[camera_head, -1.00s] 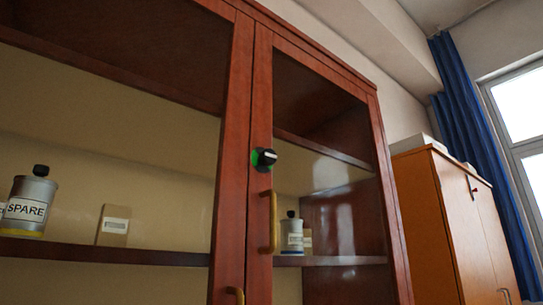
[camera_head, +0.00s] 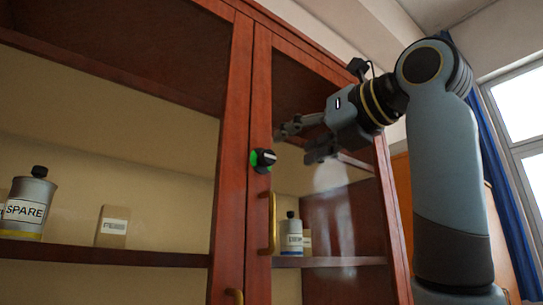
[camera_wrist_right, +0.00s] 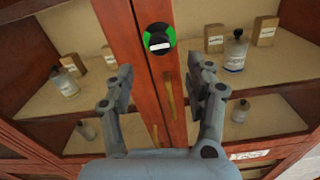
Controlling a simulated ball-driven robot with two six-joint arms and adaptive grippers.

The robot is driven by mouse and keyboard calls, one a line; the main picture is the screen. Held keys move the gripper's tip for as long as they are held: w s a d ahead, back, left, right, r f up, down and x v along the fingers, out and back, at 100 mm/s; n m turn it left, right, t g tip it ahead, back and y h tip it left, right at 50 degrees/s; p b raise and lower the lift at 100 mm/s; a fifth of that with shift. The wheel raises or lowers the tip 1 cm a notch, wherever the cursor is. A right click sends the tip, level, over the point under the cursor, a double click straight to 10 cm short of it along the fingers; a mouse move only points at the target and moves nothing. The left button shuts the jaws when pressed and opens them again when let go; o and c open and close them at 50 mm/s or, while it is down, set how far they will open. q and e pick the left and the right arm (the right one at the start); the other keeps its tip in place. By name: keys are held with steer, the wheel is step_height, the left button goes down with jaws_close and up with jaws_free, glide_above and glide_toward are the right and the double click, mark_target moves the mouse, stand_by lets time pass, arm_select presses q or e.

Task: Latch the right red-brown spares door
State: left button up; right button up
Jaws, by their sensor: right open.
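The right red-brown door (camera_head: 262,90) stands closed beside the left door (camera_head: 232,110), with glass in its frame. A round black latch knob (camera_head: 264,160) with a green part and a pale bar sits on the right door's inner stile. It also shows in the right wrist view (camera_wrist_right: 158,38), with green on both sides and the bar lying nearly level. A brass handle (camera_head: 271,222) is below the knob. My right gripper (camera_head: 298,143) is open and empty, to the right of the knob and apart from it. In the wrist view its fingers (camera_wrist_right: 162,82) point toward the door edges below the knob. My left gripper is not in view.
Behind the glass stand a SPARE-labelled can (camera_head: 27,208), a small box (camera_head: 112,227) and a bottle (camera_head: 291,238) on shelves. An orange-brown cabinet (camera_head: 401,185) and blue curtain (camera_head: 517,240) are at the right, partly behind my right arm.

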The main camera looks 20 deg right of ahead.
mark_target(270, 158)
steer(key=x, duration=0.8)
steer(key=shift+a+p, duration=0.1)
steer(key=shift+p, duration=0.3)
jaws_close()
